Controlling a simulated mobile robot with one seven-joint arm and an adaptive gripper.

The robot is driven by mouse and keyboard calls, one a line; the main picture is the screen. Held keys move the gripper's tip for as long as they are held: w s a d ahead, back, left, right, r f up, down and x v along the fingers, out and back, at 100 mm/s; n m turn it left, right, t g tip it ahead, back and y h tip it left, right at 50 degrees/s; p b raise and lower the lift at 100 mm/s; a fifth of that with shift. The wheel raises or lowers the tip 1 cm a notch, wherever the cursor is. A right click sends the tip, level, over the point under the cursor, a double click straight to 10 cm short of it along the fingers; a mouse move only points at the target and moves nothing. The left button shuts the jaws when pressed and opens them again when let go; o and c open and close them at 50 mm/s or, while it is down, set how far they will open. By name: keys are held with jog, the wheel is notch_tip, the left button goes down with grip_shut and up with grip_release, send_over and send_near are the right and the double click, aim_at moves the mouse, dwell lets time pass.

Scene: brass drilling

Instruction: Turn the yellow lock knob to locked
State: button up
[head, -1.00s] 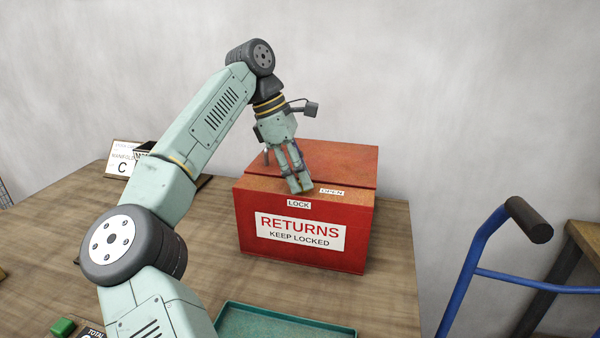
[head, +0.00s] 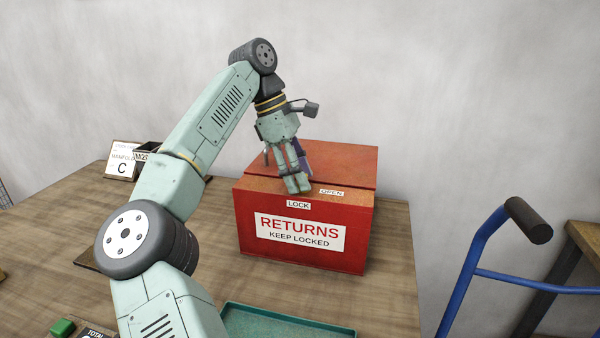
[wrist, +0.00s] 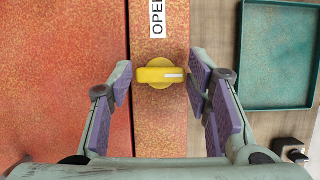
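The yellow lock knob (wrist: 155,75) sits on the top front strip of the red returns box (head: 255,222). In the wrist view its bar lies left to right, with the white mark toward the right. My gripper (wrist: 160,78) is over the knob, with its fingers apart, one on each side of the bar. Small gaps seem to separate fingers and knob; contact is unclear. In the head view my gripper (head: 297,188) hides the knob. The LOCK label (head: 298,204) is at the front edge, and the OPEN label (head: 331,192) is to the right.
A green tray (head: 285,322) lies in front of the box; it also shows in the wrist view (wrist: 277,102). A sign marked C (head: 122,161) stands at the back left of the table. A blue-framed cart handle (head: 485,235) is at the right.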

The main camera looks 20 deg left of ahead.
jog(key=shift+o, duration=1.1)
jog(key=v, duration=0.7)
jog(key=shift+a+r, duration=0.2)
